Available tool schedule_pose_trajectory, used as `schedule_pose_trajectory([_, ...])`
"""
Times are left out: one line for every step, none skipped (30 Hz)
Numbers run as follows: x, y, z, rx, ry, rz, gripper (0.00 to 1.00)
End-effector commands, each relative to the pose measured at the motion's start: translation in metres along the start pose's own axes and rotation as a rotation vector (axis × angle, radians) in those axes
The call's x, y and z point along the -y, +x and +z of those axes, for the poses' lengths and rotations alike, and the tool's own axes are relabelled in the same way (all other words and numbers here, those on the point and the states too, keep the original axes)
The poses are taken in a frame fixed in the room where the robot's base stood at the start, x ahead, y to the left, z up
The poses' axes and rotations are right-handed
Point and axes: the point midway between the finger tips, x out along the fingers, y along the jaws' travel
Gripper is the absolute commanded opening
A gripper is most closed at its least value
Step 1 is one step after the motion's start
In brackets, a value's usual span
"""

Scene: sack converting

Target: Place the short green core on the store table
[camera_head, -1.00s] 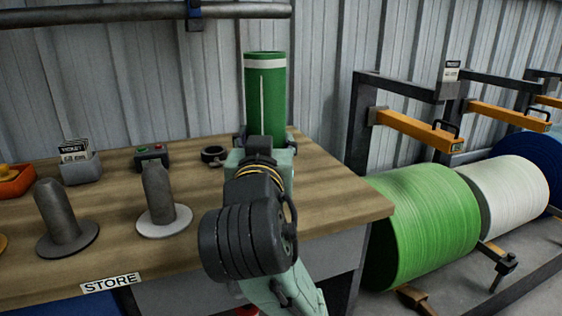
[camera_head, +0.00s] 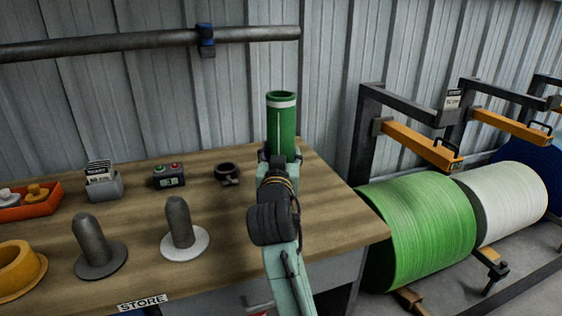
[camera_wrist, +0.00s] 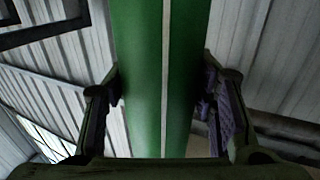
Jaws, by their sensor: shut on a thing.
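The green core (camera_head: 282,123) is an upright green tube with a white band near its top and a white stripe down its side. My gripper (camera_head: 279,156) is shut on it near its lower part, over the back right of the store table (camera_head: 325,213). My arm hides the core's lower end, so I cannot tell whether it touches the table. In the wrist view the green core (camera_wrist: 150,80) stands between the two fingers of my gripper (camera_wrist: 163,100), one on each side.
On the table stand two pegs with round bases (camera_head: 93,245) (camera_head: 180,225), a yellow ring-shaped part (camera_head: 18,268), an orange tray (camera_head: 35,211), a card box (camera_head: 103,182), a button box (camera_head: 168,176) and a black ring (camera_head: 227,172). Large green (camera_head: 425,230) and white rolls (camera_head: 508,198) lie right.

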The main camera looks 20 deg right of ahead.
Motion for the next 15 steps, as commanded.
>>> schedule_pose_trajectory([-0.001, 0.003, -0.001, -0.002, -0.001, 0.001, 0.10])
schedule_pose_trajectory([-0.001, 0.004, -0.001, -0.003, -0.001, 0.001, 0.10])
schedule_pose_trajectory([-0.001, 0.005, 0.001, -0.003, -0.001, 0.001, 0.10])
schedule_pose_trajectory([-0.001, 0.005, 0.003, -0.002, -0.001, 0.001, 0.10])
schedule_pose_trajectory([-0.001, 0.005, 0.006, 0.000, 0.000, 0.001, 0.10])
schedule_pose_trajectory([-0.001, 0.005, 0.011, 0.002, 0.000, 0.001, 0.10])
schedule_pose_trajectory([-0.001, 0.005, 0.015, 0.001, 0.000, 0.002, 0.10])
schedule_pose_trajectory([-0.001, 0.005, 0.020, 0.002, 0.001, 0.002, 0.10])
schedule_pose_trajectory([-0.002, 0.005, 0.026, 0.002, 0.000, 0.003, 0.10])
schedule_pose_trajectory([-0.002, 0.005, 0.029, 0.002, 0.000, 0.003, 0.10])
schedule_pose_trajectory([-0.001, 0.005, 0.033, 0.002, 0.000, 0.002, 0.10])
schedule_pose_trajectory([-0.001, 0.005, 0.035, -0.001, 0.000, 0.002, 0.10])
schedule_pose_trajectory([-0.001, 0.005, 0.035, -0.002, 0.000, 0.001, 0.10])
schedule_pose_trajectory([-0.001, 0.005, 0.035, -0.003, -0.001, 0.001, 0.10])
schedule_pose_trajectory([-0.001, 0.005, 0.034, -0.004, -0.001, 0.001, 0.10])
